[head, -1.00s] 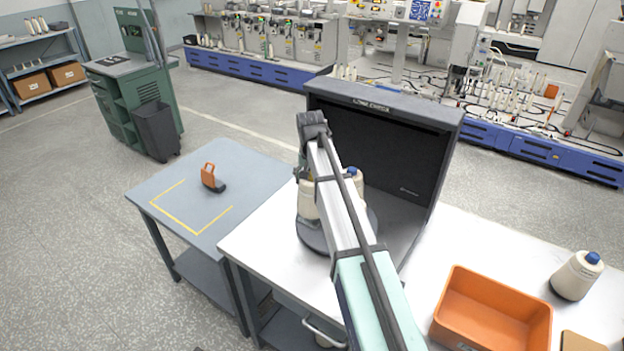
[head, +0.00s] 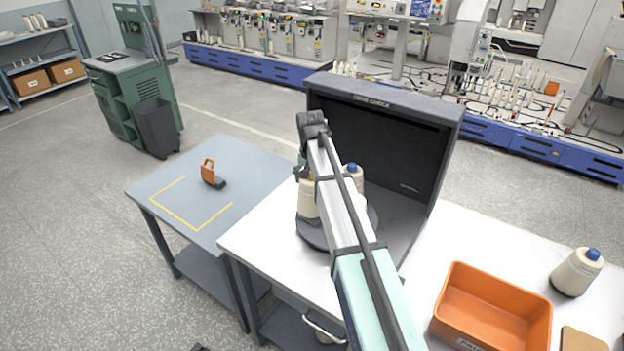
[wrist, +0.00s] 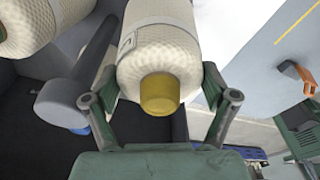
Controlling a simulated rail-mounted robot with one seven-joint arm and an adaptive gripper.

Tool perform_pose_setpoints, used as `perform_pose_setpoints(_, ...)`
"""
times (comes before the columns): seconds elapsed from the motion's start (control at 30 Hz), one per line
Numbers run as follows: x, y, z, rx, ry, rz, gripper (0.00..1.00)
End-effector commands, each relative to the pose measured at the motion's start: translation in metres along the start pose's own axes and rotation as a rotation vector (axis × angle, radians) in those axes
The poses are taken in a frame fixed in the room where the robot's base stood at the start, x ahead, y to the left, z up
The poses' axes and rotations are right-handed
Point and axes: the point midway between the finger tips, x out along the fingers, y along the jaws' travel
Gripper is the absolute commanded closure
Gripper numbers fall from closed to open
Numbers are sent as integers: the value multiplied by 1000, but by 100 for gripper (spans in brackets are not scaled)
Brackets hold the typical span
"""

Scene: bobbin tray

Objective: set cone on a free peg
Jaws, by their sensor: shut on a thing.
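My gripper (wrist: 160,85) is shut on a cream cone (wrist: 158,50) with a yellow tip (wrist: 160,93), one finger on each side of it. In the head view my arm covers most of the gripper. A cream cone (head: 308,203) shows left of the arm and a blue-tipped cone (head: 355,174) right of it, above a dark round tray (head: 313,236). I cannot tell which is held. In the wrist view a grey round-ended post (wrist: 65,100), perhaps a peg, is left of the held cone. Another cone (wrist: 25,22) is at upper left. The held cone's base is out of view.
A dark open-fronted booth (head: 385,95) stands around the back of the tray. An orange bin (head: 495,305) and a blue-tipped cone (head: 577,272) are on the white table at right. The blue-grey table (head: 215,175) at left holds an orange-handled tool (head: 211,175).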

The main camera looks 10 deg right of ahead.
Motion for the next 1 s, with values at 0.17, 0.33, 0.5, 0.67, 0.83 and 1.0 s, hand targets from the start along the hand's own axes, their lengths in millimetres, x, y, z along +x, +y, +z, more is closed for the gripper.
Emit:
perform_pose_setpoints(0.17, 0, 0, 0, 0, 1, 0, 85)
perform_pose_setpoints(0.33, 0, 0, 0, 0, 1, 0, 85)
perform_pose_setpoints(0.5, 2, 0, 0, 0, 0, 0, 85)
perform_pose_setpoints(0.67, 5, 0, 0, 0, 1, 0, 85)
perform_pose_setpoints(0.83, 8, 0, 1, 0, 1, 0, 85)
perform_pose_setpoints(1.0, 11, 0, 1, 0, 0, 0, 85)
